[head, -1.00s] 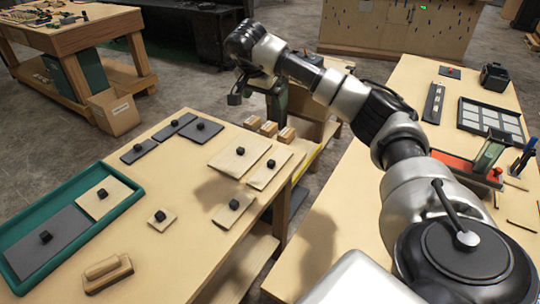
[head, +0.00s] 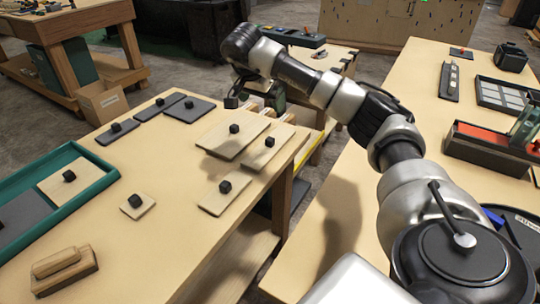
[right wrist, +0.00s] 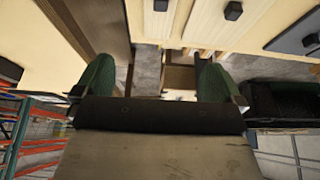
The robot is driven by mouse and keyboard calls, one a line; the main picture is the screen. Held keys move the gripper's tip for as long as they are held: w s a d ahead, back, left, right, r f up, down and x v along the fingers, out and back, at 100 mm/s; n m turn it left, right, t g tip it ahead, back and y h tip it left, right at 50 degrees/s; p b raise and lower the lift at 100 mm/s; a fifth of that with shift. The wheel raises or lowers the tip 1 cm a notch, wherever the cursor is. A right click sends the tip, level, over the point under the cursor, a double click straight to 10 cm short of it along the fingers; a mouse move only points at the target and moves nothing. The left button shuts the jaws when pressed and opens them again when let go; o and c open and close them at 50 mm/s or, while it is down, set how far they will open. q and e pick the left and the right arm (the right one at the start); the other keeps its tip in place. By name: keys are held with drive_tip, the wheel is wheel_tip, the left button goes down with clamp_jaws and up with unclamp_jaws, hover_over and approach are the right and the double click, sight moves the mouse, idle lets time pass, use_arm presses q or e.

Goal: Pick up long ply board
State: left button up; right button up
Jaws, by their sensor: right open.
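Several pale ply boards with black knobs lie flat on the left workbench (head: 160,245). The long ply board (head: 258,162) looks like the narrow one near the bench's right edge, beside a wider ply board (head: 221,143). A shorter ply board (head: 213,203) lies nearer to me, and a small square one (head: 130,212) lies to its left. My right gripper (head: 233,101) is above and beyond the far end of the boards, apart from them. In the right wrist view its green fingers (right wrist: 157,82) are spread with nothing between them. My left gripper is not in view.
A green tray (head: 98,186) holds a ply board and a dark board at the left. Dark boards (head: 190,112) lie at the bench's far end. A wooden float-like block (head: 66,272) lies near. The right workbench (head: 420,85) carries trays; a gap separates the benches.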

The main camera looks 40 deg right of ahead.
drive_tip(key=b, duration=0.3)
approach(270, 139)
drive_tip(key=b+x, duration=0.2)
drive_tip(key=x, duration=0.8)
drive_tip(key=shift+w+d+f, duration=0.1)
drive_tip(key=shift+d+f, duration=0.05)
drive_tip(key=shift+f, duration=0.15)
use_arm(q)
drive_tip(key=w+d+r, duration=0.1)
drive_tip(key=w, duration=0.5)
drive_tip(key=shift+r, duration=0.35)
use_arm(e)
drive_tip(key=c, duration=1.1)
drive_tip(key=shift+r, duration=0.15)
